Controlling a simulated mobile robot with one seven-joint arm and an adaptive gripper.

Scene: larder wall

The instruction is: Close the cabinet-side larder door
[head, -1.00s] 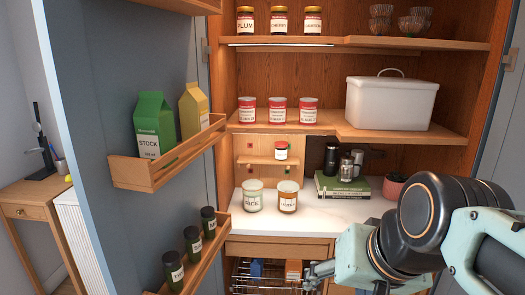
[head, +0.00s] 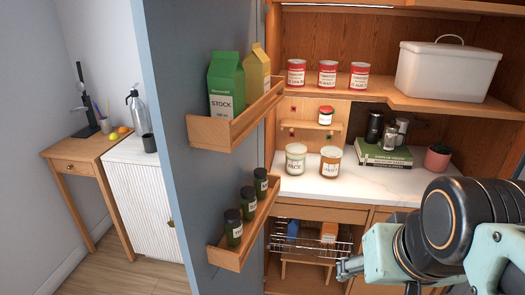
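The blue-grey larder door (head: 182,130) on the left stands open beside a white fluted cabinet (head: 143,200). Its inner face carries an upper wooden rack (head: 208,132) with a green stock carton (head: 226,88) and a yellow carton (head: 257,72). A lower rack (head: 228,258) holds three dark jars (head: 247,204). My gripper (head: 347,268) is at the lower right, in front of the larder's lower part and to the right of the door, apart from it. Its fingers are small and partly hidden by my arm, so their opening is unclear.
The larder holds red cans (head: 328,75), a white bin (head: 446,72), two labelled jars (head: 313,160) and books (head: 383,153). A wire basket (head: 310,240) sits below the counter. A wooden side table (head: 88,150) stands left of the white cabinet. Floor (head: 125,262) is clear left of the door.

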